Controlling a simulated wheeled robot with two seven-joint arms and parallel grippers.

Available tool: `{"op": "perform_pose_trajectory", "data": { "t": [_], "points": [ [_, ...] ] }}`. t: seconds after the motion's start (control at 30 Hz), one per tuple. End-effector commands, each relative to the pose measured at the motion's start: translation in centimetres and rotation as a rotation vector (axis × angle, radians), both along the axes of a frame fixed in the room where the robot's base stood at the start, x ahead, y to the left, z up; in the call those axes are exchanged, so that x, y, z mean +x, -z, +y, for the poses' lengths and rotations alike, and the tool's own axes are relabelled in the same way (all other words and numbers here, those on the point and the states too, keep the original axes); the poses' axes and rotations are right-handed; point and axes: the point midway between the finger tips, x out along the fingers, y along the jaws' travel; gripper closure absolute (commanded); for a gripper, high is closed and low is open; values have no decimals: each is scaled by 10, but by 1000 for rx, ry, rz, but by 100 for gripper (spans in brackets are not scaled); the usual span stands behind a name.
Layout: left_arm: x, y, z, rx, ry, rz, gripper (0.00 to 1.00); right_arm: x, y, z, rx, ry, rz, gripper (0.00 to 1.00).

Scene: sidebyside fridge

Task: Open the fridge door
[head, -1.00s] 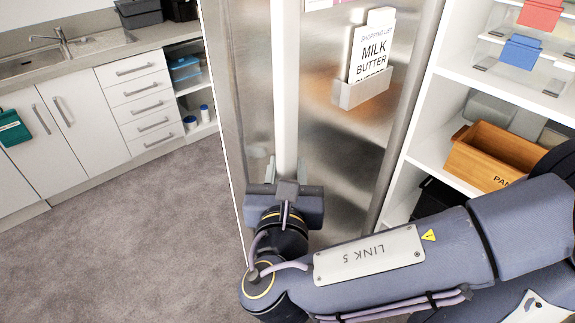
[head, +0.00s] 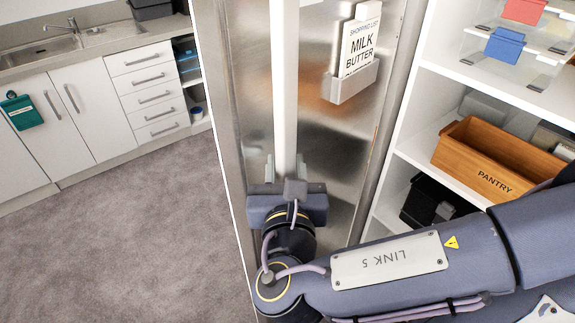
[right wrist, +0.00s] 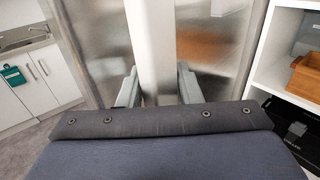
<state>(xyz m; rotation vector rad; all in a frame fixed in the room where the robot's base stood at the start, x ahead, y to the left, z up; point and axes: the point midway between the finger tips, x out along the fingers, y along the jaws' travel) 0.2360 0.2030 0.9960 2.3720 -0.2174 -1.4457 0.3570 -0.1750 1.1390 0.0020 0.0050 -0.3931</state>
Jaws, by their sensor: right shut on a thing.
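The fridge door (head: 255,110) is a brushed steel panel in the middle of the head view. A long pale vertical bar handle (head: 285,80) runs down it; the handle also shows in the right wrist view (right wrist: 150,45). My right gripper (head: 284,168) is shut on the lower part of the handle, with one finger on each side of it in the right wrist view (right wrist: 156,88). The fridge's inside does not show, and I cannot tell how far the door stands from its frame. My left gripper is not in view.
A shopping list holder (head: 352,82) is on the steel front. White shelves (head: 440,75) with a wooden pantry box (head: 480,165) stand close on the right. Drawers (head: 145,85) and a sink counter are at the far left. Grey carpet (head: 130,240) lies clear at left.

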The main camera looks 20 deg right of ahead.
Motion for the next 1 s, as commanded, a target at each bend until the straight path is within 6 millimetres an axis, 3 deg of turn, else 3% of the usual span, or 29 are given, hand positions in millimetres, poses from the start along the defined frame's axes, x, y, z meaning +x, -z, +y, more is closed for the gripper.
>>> {"op": "perform_pose_trajectory", "data": {
  "t": [0.07,0.1,0.2,0.57,1.0],
  "points": [
    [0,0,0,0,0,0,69,0,-3,6,3,-23,-10,100],
    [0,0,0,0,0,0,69,0,-3,6,3,-23,-10,64],
    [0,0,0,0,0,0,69,0,-3,5,2,-20,-8,51],
    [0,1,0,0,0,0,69,-5,-1,5,2,-11,-5,51],
    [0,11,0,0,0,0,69,-66,-1,32,2,-17,-8,51]
  ]
}}
